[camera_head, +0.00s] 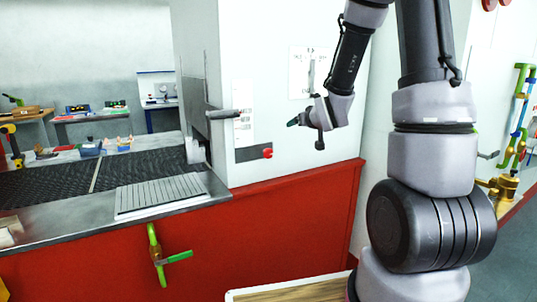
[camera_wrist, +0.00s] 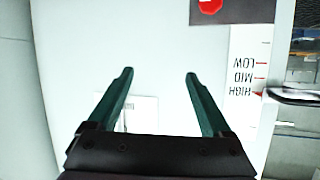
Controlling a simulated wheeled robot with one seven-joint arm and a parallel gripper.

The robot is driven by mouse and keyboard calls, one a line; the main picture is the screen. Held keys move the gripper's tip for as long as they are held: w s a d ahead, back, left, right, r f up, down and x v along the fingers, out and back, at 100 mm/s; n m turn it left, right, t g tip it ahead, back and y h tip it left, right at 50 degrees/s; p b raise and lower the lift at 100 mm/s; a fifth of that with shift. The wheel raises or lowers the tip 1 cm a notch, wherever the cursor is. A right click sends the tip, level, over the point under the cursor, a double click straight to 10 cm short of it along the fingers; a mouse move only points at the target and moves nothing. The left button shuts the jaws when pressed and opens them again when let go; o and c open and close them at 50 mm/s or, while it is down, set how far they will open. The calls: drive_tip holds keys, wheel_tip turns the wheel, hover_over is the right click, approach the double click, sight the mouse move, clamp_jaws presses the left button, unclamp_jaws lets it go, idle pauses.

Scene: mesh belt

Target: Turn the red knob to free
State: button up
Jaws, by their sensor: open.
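The red knob (camera_head: 267,153) sits on a dark plate (camera_head: 250,154) low on the white machine panel, just above the red base. In the wrist view the red knob (camera_wrist: 210,5) shows at the top edge, partly cut off, on its grey plate (camera_wrist: 240,10). My gripper (camera_head: 292,122) is up and to the right of the knob in the head view, apart from it. In the wrist view its two green fingers (camera_wrist: 158,73) are spread with nothing between them. The knob lies beyond the fingertips, near the right finger's line.
A label with LOW, MID and HIGH marks (camera_wrist: 248,75) is on the panel beside a lever handle (camera_wrist: 290,96); the lever (camera_head: 222,114) juts out left of the label. A mesh belt (camera_head: 140,168) runs left. A green valve handle (camera_head: 156,255) is on the red base.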

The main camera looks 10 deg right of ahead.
wheel_tip(320, 180, down, 8)
drive_tip(key=w+a+n+t+y, duration=0.2)
drive_tip(key=a, duration=0.1)
drive_tip(key=n+t+y, duration=0.1)
drive_tip(key=n+y, duration=0.1)
drive_tip(key=y, duration=0.1)
approach(269, 153)
drive_tip(key=x, duration=1.1)
drive_tip(key=shift+d, duration=0.1)
drive_tip(key=shift+c, duration=0.3)
clamp_jaws()
